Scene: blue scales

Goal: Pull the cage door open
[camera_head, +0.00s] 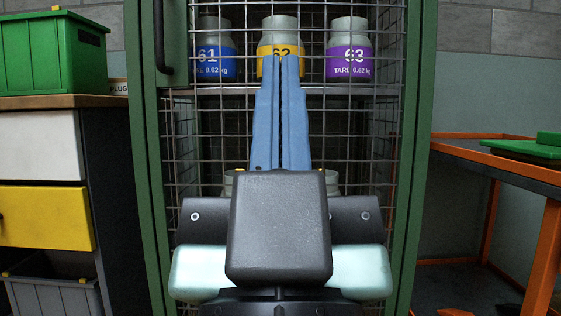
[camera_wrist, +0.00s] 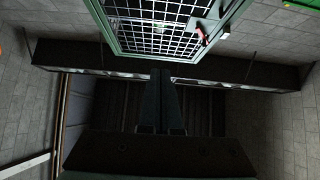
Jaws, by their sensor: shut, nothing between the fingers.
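The cage (camera_head: 417,120) is tall, with a green frame and a wire mesh front. A dark upright bar handle (camera_head: 160,40) sits by the left green upright, near the top of the picture. The mesh front looks shut, but I cannot tell for sure. My gripper (camera_head: 283,60) has its blue fingers together, empty, pointing at the mesh in the middle, right of the handle. I cannot tell whether the tips touch the mesh. In the wrist view the fingers (camera_wrist: 162,75) show dark, below the green-framed mesh (camera_wrist: 160,25). A small red part (camera_wrist: 201,35) shows at that mesh's right side.
Numbered jars, blue 61 (camera_head: 212,62), yellow 62 (camera_head: 267,48) and purple 63 (camera_head: 348,62), stand on a shelf behind the mesh. A drawer cabinet (camera_head: 45,160) with a green bin (camera_head: 50,55) stands left. An orange-framed bench (camera_head: 500,160) with a green item (camera_head: 525,150) stands right.

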